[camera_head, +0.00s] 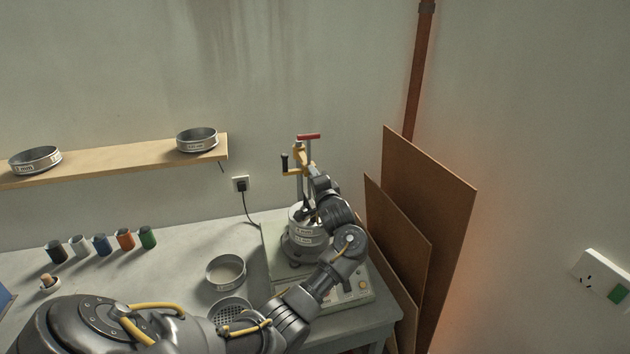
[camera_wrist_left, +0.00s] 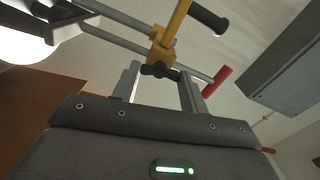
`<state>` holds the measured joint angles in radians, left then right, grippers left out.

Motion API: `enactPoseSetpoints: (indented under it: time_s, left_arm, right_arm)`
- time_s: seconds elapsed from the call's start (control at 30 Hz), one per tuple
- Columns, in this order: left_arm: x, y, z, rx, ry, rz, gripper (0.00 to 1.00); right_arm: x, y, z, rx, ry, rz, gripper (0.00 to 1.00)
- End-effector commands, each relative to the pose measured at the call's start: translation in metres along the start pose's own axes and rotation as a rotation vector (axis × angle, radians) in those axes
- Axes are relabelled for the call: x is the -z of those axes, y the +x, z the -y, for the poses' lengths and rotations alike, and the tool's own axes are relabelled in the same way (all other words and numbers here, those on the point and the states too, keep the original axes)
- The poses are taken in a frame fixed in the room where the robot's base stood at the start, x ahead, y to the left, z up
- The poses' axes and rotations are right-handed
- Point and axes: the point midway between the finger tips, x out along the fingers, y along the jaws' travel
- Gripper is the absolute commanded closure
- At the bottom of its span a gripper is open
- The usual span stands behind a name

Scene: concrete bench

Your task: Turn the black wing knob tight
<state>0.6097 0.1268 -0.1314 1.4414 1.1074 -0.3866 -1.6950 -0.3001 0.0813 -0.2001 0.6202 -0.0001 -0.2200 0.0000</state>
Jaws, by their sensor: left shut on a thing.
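The black wing knob (camera_wrist_left: 160,71) sits below the yellow clamp piece (camera_wrist_left: 170,35) on the metal rods, in the left wrist view. My left gripper's (camera_wrist_left: 162,84) two grey fingers reach up on either side of the knob and are shut on it. In the head view, my left gripper (camera_head: 311,180) is at the yellow clamp (camera_head: 298,158) of the sieve shaker (camera_head: 353,284), and the wrist hides the knob there. A black handle (camera_head: 284,163) and a red handle (camera_head: 309,136) stick out of the clamp frame. My right gripper is not in view.
A sieve stack (camera_head: 305,238) stands on the shaker close under my arm. Loose sieves (camera_head: 225,271) lie left of it. Several coloured cups (camera_head: 125,239) stand at the back left. Brown boards (camera_head: 428,200) lean at the right. A shelf (camera_head: 120,156) hangs at the back left.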

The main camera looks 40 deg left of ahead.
Motion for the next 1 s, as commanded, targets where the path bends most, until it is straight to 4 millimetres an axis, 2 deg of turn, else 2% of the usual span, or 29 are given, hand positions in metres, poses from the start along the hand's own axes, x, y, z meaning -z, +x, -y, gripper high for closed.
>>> enactPoseSetpoints:
  time_s: [0.4,0.97,1.0]
  left_arm:
    - [0.0,-0.0004,-0.001,-0.001,0.188,0.0,0.79]
    - [-0.0001,-0.0005,-0.0015,-0.002,0.218,0.0,0.79]
    - [-0.0001,-0.0005,-0.0015,-0.002,0.218,0.0,0.54]
  right_arm:
    - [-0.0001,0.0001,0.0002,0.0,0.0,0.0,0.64]
    - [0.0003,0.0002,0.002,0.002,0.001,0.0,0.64]
    - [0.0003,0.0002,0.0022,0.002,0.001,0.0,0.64]
